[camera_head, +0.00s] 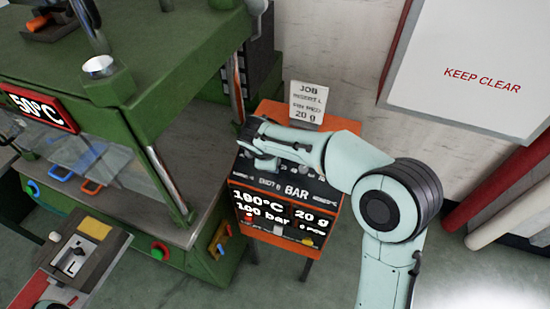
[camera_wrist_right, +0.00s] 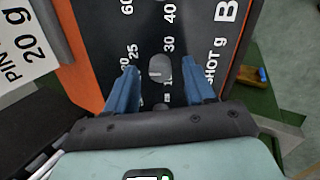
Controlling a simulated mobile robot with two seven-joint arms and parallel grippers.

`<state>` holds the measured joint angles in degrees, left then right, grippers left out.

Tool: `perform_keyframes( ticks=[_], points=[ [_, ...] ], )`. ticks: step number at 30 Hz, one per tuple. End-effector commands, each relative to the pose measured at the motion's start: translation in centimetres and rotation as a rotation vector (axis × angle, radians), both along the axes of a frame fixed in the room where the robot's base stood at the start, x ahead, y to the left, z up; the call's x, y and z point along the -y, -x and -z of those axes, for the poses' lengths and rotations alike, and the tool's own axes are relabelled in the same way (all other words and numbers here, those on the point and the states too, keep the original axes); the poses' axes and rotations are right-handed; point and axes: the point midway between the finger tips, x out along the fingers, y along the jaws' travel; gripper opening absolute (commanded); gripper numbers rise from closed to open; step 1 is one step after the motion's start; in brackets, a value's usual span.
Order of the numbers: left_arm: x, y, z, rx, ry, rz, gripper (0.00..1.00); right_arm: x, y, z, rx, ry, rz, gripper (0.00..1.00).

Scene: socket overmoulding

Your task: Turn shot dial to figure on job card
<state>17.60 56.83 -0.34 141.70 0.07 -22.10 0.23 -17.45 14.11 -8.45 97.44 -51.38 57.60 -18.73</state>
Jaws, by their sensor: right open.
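In the right wrist view the grey shot dial (camera_wrist_right: 159,68) sits on the black panel beside the words SHOT g, among scale numbers such as 25 and 30. My right gripper (camera_wrist_right: 158,74) is open, its blue fingers on either side of the dial; I cannot tell whether they touch it. My left gripper is not in view.
A green press (camera_head: 165,65) with a 50°C display stands at left. A white KEEP CLEAR board (camera_head: 470,70) and red and white rolls (camera_head: 505,190) are at right.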

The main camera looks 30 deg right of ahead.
Motion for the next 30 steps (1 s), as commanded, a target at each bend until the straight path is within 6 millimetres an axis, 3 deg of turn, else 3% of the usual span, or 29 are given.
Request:
perform_keyframes(
  ticks=[15, 21, 30],
  points=[
    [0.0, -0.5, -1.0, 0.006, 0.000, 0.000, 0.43, -3.8, 2.8, -9.6, 0.005, -0.002, -0.002, 0.54],
    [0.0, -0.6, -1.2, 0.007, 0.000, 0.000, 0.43, -4.5, 3.3, -11.1, 0.002, -0.001, -0.001, 0.54],
    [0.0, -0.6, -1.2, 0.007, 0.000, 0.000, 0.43, -4.5, 3.4, -11.2, 0.001, 0.000, -0.001, 0.54]
  ],
)
